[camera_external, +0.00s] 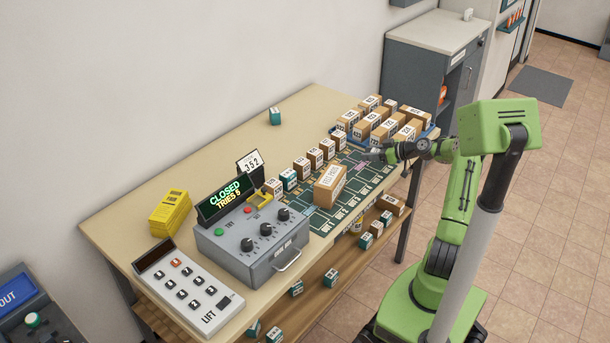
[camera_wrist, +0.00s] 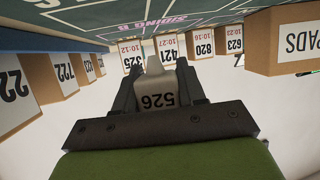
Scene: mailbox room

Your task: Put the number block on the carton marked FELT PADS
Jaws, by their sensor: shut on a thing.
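My gripper (camera_external: 372,154) is low over the right end of the green mat on the table, pointing left. In the wrist view my gripper (camera_wrist: 155,75) is shut on a pale number block (camera_wrist: 157,101) marked 526, which reads upside down. In the outside view the held block is too small to make out. The carton marked FELT PADS (camera_external: 330,187), brown with a white label, sits on the mat left of and nearer than my gripper. Its end, reading PADS (camera_wrist: 297,42), shows at the right edge of the wrist view. Nothing visible lies on its top.
A row of numbered boxes (camera_external: 314,158) stands behind the carton. A blue tray (camera_external: 432,132) of numbered cartons is beyond my gripper. A grey control box (camera_external: 250,250) displays CLOSED, TRIES 5.

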